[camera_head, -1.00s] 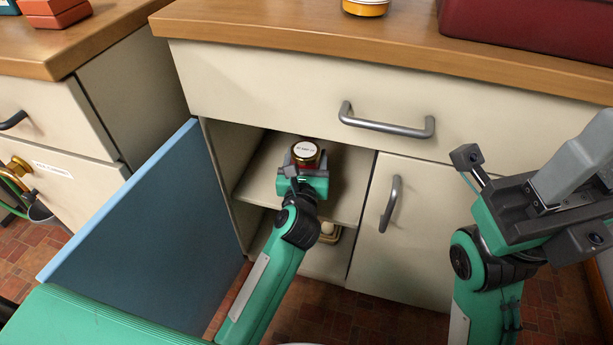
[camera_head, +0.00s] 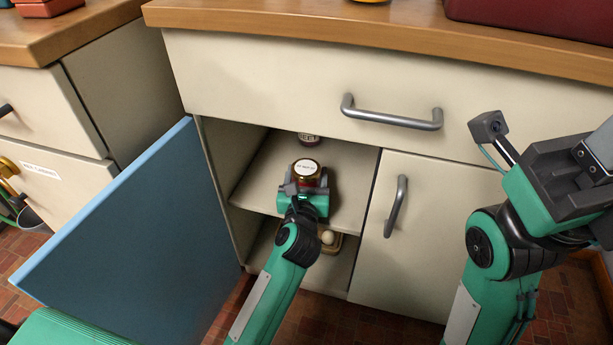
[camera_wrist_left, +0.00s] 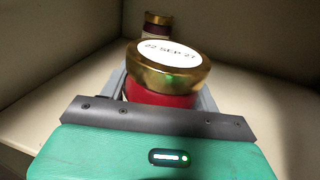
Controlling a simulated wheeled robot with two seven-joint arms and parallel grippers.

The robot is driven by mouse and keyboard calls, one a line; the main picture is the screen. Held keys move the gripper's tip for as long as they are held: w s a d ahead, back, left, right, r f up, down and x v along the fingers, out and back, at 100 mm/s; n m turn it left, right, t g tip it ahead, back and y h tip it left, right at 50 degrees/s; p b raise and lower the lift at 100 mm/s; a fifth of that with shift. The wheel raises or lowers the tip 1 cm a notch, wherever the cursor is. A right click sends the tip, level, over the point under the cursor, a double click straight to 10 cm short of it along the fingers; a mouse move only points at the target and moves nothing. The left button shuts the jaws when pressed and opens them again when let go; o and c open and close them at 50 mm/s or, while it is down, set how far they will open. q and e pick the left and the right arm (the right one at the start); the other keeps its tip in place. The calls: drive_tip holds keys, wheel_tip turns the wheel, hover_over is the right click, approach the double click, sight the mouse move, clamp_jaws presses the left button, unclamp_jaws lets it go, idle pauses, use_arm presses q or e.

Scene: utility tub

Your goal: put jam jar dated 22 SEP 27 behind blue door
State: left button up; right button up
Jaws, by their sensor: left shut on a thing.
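The jam jar (camera_head: 308,170) has a gold lid with a white label on top and red contents. In the left wrist view the label on the jar (camera_wrist_left: 166,70) reads 22 SEP 27. My left gripper (camera_head: 306,190) is shut on this jar, inside the open cupboard over its shelf (camera_head: 262,178); I cannot tell whether the jar touches the shelf. The blue door (camera_head: 120,225) stands wide open to the left. My right gripper (camera_head: 590,160) is at the right, partly cut off by the frame edge; its fingertips do not show clearly.
A second gold-lidded jar (camera_wrist_left: 157,26) stands deeper on the shelf, partly hidden. A closed door with a handle (camera_head: 396,205) is to the right; a drawer handle (camera_head: 392,115) juts out above.

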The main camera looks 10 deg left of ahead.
use_arm(q)
drive_tip(key=shift+f, duration=0.1)
drive_tip(key=o, duration=1.3)
drive_tip(key=shift+c, duration=0.2)
drive_tip(key=s+d+p, duration=0.2)
drive_tip(key=s, duration=1)
drive_tip(key=shift+p, duration=0.4)
drive_tip(key=shift+w, duration=0.1)
